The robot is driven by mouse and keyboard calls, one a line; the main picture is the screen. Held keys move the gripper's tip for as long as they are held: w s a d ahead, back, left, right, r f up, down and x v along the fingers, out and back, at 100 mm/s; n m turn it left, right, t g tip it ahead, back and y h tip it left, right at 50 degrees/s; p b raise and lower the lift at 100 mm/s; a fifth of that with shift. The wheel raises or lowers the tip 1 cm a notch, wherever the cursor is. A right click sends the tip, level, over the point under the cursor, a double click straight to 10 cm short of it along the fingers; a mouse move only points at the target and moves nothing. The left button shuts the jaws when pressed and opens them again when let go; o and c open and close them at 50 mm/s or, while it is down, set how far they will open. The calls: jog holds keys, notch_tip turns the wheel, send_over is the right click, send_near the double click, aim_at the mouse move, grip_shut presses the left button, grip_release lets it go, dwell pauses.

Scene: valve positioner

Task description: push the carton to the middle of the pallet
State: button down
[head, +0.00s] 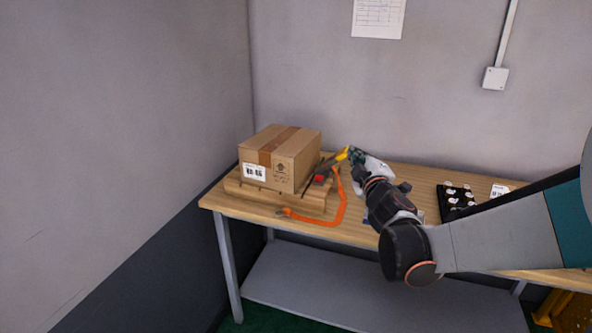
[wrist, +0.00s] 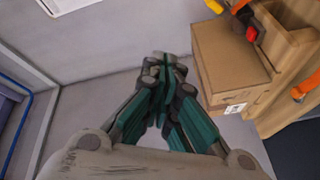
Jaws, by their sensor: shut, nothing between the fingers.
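The brown carton (head: 295,166), with a tape strip and white label, sits upright on the wooden pallet (head: 312,203). Bare pallet shows along its front and right sides. In the wrist view the carton (wrist: 228,62) is right of the fingers and the pallet (wrist: 285,65) shows beyond it. My gripper (head: 354,154) is shut and empty, to the right of the carton in the head view. In the wrist view my gripper's fingertips (wrist: 163,62) are together, apart from the carton in the picture. The carton's far side is hidden in the head view.
A tool with yellow and red parts (head: 320,178) lies beside the carton, between it and my gripper. An orange strap (head: 322,223) curves over the wooden table (head: 360,233). A black tray (head: 447,203) with pale pieces stands to the right. Walls stand close behind and left.

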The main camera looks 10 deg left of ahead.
aim_at(278, 157)
jog(key=s+a+f+n+g+y+p, duration=0.15)
jog(key=a+f+n+g+y, duration=0.55)
jog(key=a+f+n, duration=0.8)
jog(key=w+a+m+t+y+b, duration=0.1)
jog(key=w+a+m+b, duration=0.2)
jog(key=w+a, duration=0.7)
jog(key=shift+a+f+b, duration=0.25)
jog(key=shift+a+b, duration=0.35)
jog(key=shift+a, duration=0.1)
jog(key=shift+w, duration=0.1)
